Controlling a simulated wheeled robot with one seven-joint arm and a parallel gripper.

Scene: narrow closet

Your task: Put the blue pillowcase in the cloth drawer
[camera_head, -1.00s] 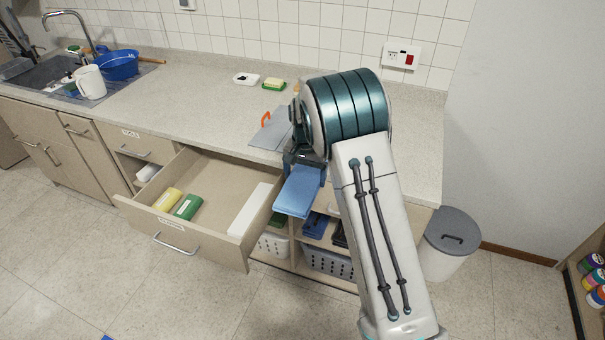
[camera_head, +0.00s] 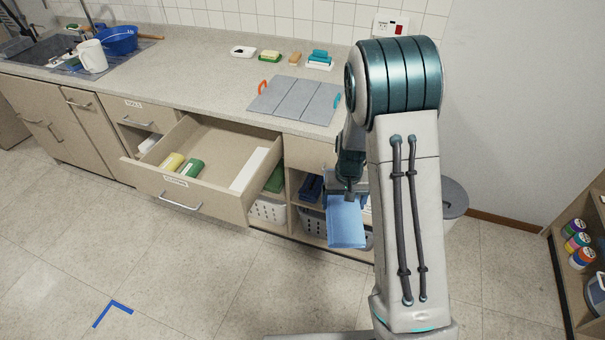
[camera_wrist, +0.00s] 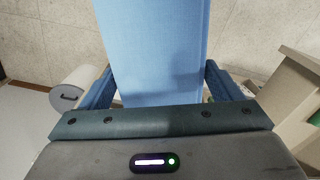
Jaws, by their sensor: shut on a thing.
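The blue pillowcase (camera_head: 346,222) is a flat folded light-blue cloth. My gripper (camera_head: 347,192) is shut on its upper edge and holds it in front of the open shelves, right of the open drawer. In the wrist view the pillowcase (camera_wrist: 152,50) stretches away from between the fingers. The open drawer (camera_head: 206,204) is pulled out from under the counter. Its front label is too small to read surely. It holds a yellow bundle (camera_head: 172,162), a green bundle (camera_head: 190,169) and a white divider or box (camera_head: 249,169) at its right side.
White baskets (camera_head: 268,211) and folded dark-blue cloth (camera_head: 311,187) sit on the shelves below the counter. A grey folded board (camera_head: 295,100) lies on the counter. A grey bin (camera_head: 454,199) stands at the right, partly behind my arm.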

